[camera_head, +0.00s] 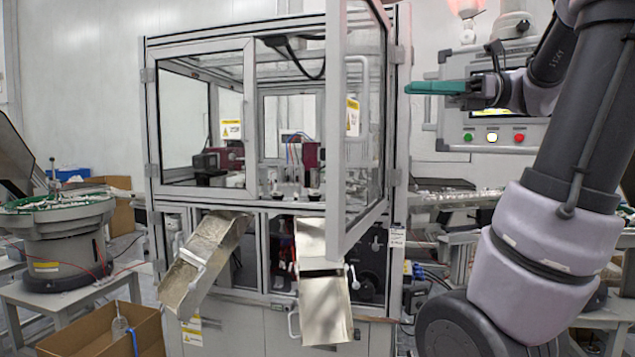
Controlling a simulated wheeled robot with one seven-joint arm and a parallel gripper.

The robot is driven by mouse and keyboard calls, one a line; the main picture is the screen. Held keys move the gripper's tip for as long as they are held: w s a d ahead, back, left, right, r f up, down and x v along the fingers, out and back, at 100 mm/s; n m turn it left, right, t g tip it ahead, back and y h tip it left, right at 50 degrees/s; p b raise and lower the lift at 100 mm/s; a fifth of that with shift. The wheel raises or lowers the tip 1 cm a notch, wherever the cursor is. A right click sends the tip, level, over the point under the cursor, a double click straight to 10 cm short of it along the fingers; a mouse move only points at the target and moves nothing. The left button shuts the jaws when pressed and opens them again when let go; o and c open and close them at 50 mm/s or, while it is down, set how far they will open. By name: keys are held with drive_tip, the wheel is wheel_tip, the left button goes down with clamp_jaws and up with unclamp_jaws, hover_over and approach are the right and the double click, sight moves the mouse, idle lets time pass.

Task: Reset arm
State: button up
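My gripper (437,88) is at the upper right, in front of the control panel and to the right of the glass cabinet. Its green fingers point left and lie nearly level. They are seen side-on, so I cannot tell whether they are open or shut, and no held thing shows between them. My grey and white arm rises along the right side of the view, bent at the top, and hides part of the panel and the area behind it.
The glass cabinet (200,194) stands in the middle with its right door (362,130) swung open towards me. Two metal chutes (205,262) (322,300) slope down in front. A control panel (505,135) is behind my gripper. A feeder bowl (62,245) and cardboard box (100,335) are at left.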

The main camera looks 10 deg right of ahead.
drive_tip(key=a+f+n+t+h, duration=0.1)
drive_tip(key=a+f+n+h, duration=0.4)
drive_tip(key=f+n+h, duration=0.2)
drive_tip(key=a+f+n+t+h, duration=0.1)
drive_tip(key=a+f+n+h, duration=0.4)
drive_tip(key=f+n+h, duration=0.3)
wheel_tip(320, 180, down, 4)
drive_tip(key=shift+r+n+t, duration=0.2)
drive_tip(key=shift+n+t, duration=0.2)
drive_tip(key=shift+n, duration=0.5)
